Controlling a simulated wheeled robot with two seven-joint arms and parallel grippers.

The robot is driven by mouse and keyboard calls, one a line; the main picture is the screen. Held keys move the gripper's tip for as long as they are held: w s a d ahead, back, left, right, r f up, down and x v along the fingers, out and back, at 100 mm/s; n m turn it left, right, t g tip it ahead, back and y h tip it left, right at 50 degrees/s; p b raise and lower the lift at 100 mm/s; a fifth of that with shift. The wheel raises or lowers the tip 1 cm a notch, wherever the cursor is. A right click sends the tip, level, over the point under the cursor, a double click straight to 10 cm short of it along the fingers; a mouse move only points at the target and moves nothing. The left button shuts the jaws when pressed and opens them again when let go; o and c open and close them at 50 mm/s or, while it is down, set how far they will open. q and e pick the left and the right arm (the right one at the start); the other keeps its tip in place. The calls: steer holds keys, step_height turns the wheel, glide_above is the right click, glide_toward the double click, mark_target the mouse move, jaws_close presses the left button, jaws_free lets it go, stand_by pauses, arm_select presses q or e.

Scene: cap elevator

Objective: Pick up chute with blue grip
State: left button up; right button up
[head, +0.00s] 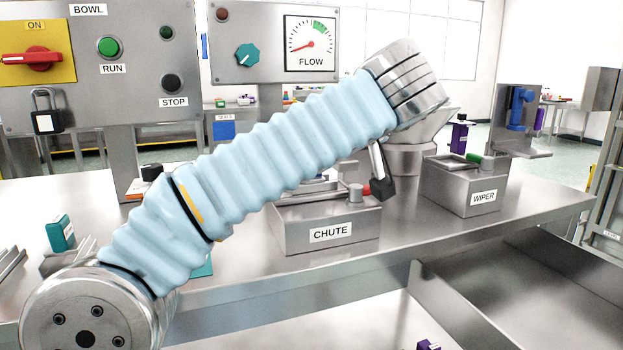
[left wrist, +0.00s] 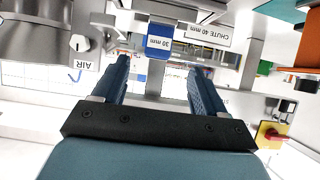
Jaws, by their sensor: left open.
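In the left wrist view, my left gripper (left wrist: 160,68) is open, with its two dark blue fingers spread apart. A blue block marked "30 mm" (left wrist: 160,47) appears between the fingertips on a grey metal part, and I see no contact with it. A white label "CHUTE 40 mm" (left wrist: 195,33) appears upside down beside it. In the head view, the grey box marked CHUTE (head: 330,232) stands on the steel bench, its top partly hidden by my light blue arm. No blue grip shows clearly there. My right gripper is in neither view.
A grey box marked WIPER (head: 470,188) stands to the right of the CHUTE box. A bracket with a blue part (head: 521,110) stands farther right. Control panels marked BOWL and FLOW rise behind. The steel bench top (head: 490,226) is clear in front of the WIPER box.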

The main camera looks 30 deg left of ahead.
arm_select(q)
steer(key=x, duration=1.1)
steer(key=shift+w+d+f, duration=0.1)
steer(key=shift+w+f, duration=0.05)
steer(key=shift+w, duration=0.05)
steer(key=c, duration=1.2)
